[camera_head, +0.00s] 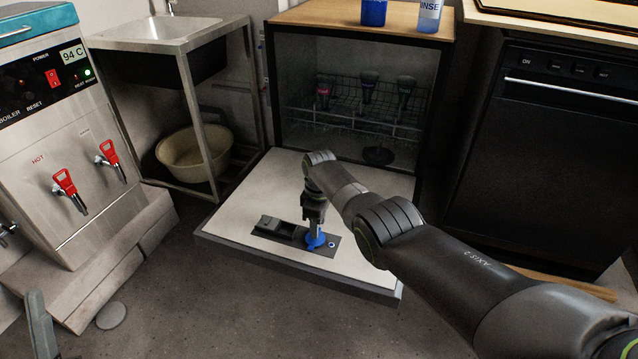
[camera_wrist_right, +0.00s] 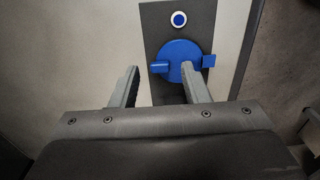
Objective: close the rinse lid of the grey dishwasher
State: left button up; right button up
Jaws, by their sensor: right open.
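The grey dishwasher (camera_head: 280,90) stands with its door (camera_head: 240,215) folded down flat. A dark dispenser panel (camera_head: 268,236) is set in the door's inner face. The round blue rinse lid (camera_head: 316,242) is on this panel; in the right wrist view the lid (camera_wrist_right: 180,55) has a tab on its left and a small blue square on its right. I cannot tell whether it is fully seated. My right gripper (camera_head: 315,228) points down over the lid, open and empty; in its wrist view one finger of the gripper (camera_wrist_right: 158,83) overlaps the lid's lower edge. A grey part of my left gripper (camera_head: 40,328) shows at lower left.
A wire rack (camera_head: 355,122) with several dark items is inside the dishwasher. A blue container (camera_head: 374,12) and a rinse bottle (camera_head: 429,15) stand on its top. A boiler (camera_head: 70,120) stands left, a black appliance (camera_head: 540,150) right. The floor in front is mostly clear.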

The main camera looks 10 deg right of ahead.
notch_tip(320, 180, up, 2)
jog(key=shift+r+p, duration=0.1)
jog(key=shift+p, duration=0.7)
pick_arm(q)
jog(key=w+a+f+n+g+y+p, duration=0.1)
jog(key=w+f+n+g, duration=0.1)
jog(key=f+g, duration=0.6)
jog(key=w+a+f+n+g+y+p, duration=0.15)
jog(key=f+g, duration=0.35)
jog(key=f, duration=0.6)
pick_arm(e)
notch_tip(320, 180, up, 2)
jog(key=shift+d+r+b, duration=0.1)
jog(key=shift+r+b, duration=0.05)
jog(key=shift+b, duration=0.35)
jog(key=shift+r+p, duration=0.55)
jog(key=shift+r, duration=0.3)
notch_tip(320, 180, up, 2)
jog(key=p, duration=0.1)
pick_arm(q)
jog(key=s+d+f+n+g+h+p, duration=0.1)
jog(key=s+d+f+g+h+p, duration=0.1)
jog(key=s+f+g, duration=1)
jog(key=shift+s+d+f+p, duration=0.2)
jog(key=shift+s+f+p, duration=0.65)
jog(key=shift+f, duration=0.45)
pick_arm(e)
notch_tip(320, 180, up, 9)
send_over(320, 229)
jog(key=shift+f, duration=0.15)
